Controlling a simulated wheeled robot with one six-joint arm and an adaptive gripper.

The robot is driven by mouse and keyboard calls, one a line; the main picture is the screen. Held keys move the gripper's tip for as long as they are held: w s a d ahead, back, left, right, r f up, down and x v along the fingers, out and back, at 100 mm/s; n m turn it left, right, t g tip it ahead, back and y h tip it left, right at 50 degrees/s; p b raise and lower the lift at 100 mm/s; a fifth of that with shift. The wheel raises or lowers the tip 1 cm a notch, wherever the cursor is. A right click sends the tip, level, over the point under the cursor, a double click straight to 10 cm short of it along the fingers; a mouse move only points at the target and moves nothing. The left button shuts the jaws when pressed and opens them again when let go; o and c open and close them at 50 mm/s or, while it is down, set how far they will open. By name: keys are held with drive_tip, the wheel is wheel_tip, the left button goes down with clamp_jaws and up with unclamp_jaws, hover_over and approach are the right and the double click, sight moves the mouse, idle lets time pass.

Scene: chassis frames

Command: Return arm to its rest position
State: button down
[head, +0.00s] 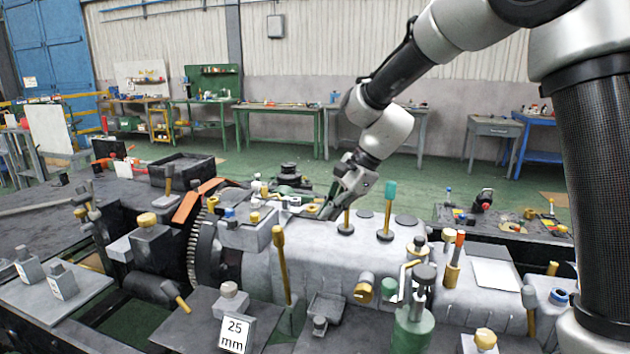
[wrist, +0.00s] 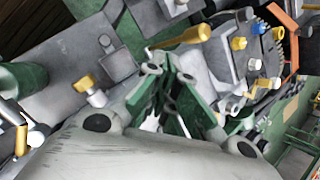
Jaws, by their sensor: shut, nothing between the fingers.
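My arm reaches in from the upper right of the head view and bends down to the machine. My gripper (head: 328,208) is low over the machine, just behind its large grey housing (head: 330,262). The fingers are shut and hold nothing. The tips are small and partly lost against the machine parts, so I cannot tell whether they touch anything.
Yellow-topped levers (head: 281,262) and a teal-topped lever (head: 388,205) stand up near my gripper. A toothed gear (head: 197,245) is to the left. A 25 mm block (head: 235,333) is in front. Workbenches (head: 278,108) line the far wall. The air above the machine's left half is clear.

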drive_tip(key=s+d+r+n+t+h, duration=0.1)
drive_tip(key=s+d+n, duration=0.3)
drive_tip(key=s+d, duration=0.4)
drive_tip(key=s+d+r+n+t+h, duration=0.1)
drive_tip(key=s+d+r+n+h, duration=0.2)
drive_tip(key=s+d, duration=0.6)
drive_tip(key=s+d+r+n+t+h, duration=0.1)
drive_tip(key=s+d+r+n, duration=0.3)
drive_tip(key=s+d, duration=0.5)
drive_tip(key=d+n+h, duration=0.1)
drive_tip(key=d, duration=0.5)
drive_tip(key=shift+d+r+t, duration=0.15)
drive_tip(key=shift+d+t, duration=0.2)
drive_tip(key=shift+t, duration=0.05)
drive_tip(key=c, duration=2.2)
unclamp_jaws()
drive_tip(key=shift+s, duration=0.1)
